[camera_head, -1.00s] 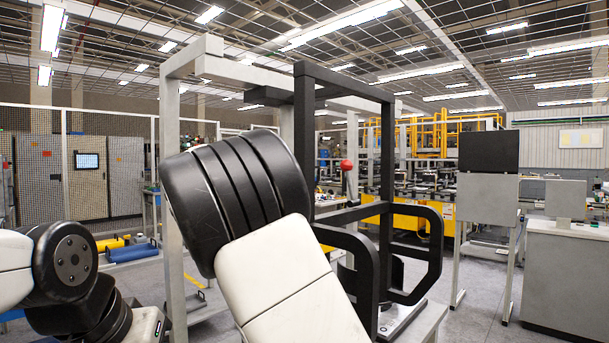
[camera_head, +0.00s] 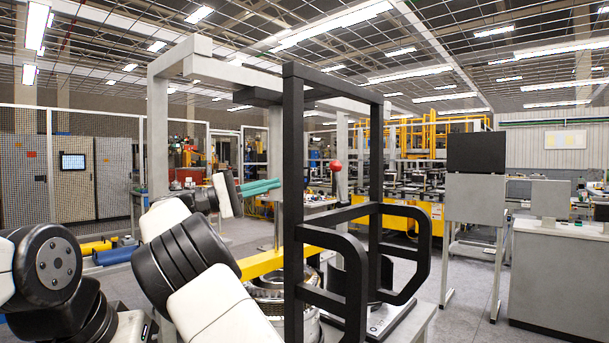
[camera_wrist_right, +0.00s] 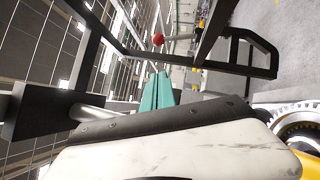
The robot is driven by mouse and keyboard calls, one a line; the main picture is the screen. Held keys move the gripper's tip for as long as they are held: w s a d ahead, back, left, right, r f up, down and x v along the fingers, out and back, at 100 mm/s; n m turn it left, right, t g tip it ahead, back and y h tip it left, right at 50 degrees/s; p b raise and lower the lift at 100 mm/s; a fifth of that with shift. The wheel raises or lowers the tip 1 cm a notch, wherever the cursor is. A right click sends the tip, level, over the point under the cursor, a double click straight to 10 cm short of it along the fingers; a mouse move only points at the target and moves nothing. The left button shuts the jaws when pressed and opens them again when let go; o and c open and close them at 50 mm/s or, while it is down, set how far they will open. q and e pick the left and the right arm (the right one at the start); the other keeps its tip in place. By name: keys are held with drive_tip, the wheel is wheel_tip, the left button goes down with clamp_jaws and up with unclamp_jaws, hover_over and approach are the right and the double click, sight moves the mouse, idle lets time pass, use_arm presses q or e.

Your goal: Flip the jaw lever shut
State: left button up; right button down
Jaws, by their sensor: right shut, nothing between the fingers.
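The lever's red ball knob (camera_head: 335,167) stands upright on a pale stem behind the black frame. It also shows in the right wrist view (camera_wrist_right: 158,39), with its pale rod pointing off to the right. My right gripper (camera_head: 279,184) has teal fingers held together and empty. It is left of the knob and apart from it, with a black frame post between them in the head view. The fingers show in the right wrist view (camera_wrist_right: 158,82), below the knob in the picture. My left arm shows at the lower left, but its gripper is out of view.
A black tubular frame (camera_head: 292,200) with looped handles stands close on the right of my right arm. A metal clutch part (camera_head: 270,285) sits below a yellow bar (camera_head: 262,263). A grey cabinet (camera_head: 560,265) stands at the far right, beyond open floor.

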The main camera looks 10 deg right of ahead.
sight(339, 183)
drive_tip(key=shift+w+a+f, duration=0.2)
drive_tip(key=shift+w+f, duration=0.05)
drive_tip(key=shift+f, duration=0.25)
drive_tip(key=s+x, duration=0.3)
drive_tip(key=x, duration=1)
drive_tip(key=shift+r, duration=0.35)
drive_tip(key=shift+r+m, duration=0.1)
drive_tip(key=shift+m, duration=0.2)
